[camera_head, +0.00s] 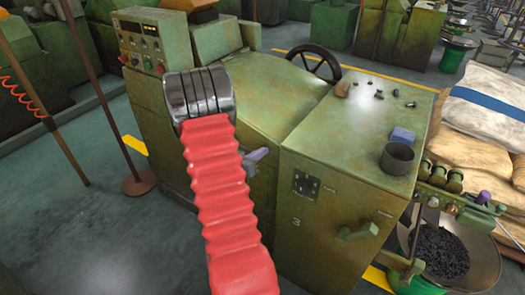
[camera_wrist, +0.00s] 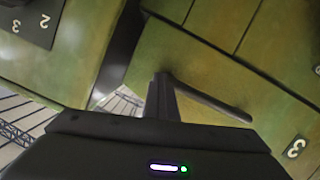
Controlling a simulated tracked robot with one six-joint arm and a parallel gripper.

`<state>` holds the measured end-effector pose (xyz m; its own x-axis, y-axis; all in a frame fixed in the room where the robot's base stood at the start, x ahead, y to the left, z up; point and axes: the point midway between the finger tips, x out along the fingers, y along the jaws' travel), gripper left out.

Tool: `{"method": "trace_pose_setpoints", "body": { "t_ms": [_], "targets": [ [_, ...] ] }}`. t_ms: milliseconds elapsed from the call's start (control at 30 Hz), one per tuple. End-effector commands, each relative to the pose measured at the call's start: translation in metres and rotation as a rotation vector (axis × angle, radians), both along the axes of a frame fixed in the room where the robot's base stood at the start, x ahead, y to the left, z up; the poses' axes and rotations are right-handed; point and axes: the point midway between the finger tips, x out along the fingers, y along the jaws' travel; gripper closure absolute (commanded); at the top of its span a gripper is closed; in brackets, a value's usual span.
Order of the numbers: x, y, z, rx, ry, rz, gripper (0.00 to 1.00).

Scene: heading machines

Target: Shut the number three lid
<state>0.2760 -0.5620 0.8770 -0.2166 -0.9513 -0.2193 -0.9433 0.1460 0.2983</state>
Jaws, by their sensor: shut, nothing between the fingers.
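My gripper (camera_wrist: 162,80) is shut and empty in front of the green panel; contact is unclear. In the head view my arm hides it.
A cabinet with a switch plate (camera_head: 305,185) and a green handle (camera_head: 358,231) stands right of my arm. On its top are a dark cup (camera_head: 397,158), a blue block (camera_head: 403,136) and small parts. A handwheel (camera_head: 314,62) rises behind. A stand post (camera_head: 100,95) is at left.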

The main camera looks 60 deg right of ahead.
Motion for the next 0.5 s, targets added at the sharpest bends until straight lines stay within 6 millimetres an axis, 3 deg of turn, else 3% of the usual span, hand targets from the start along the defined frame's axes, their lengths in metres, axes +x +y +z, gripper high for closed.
{"method": "trace_pose_setpoints", "body": {
  "t_ms": [267, 500],
  "targets": [
    [0.001, 0.002, -0.005, 0.016, 0.004, 0.008, 1.0],
    [-0.006, 0.003, 0.011, 0.009, 0.002, 0.006, 1.0]
  ]
}}
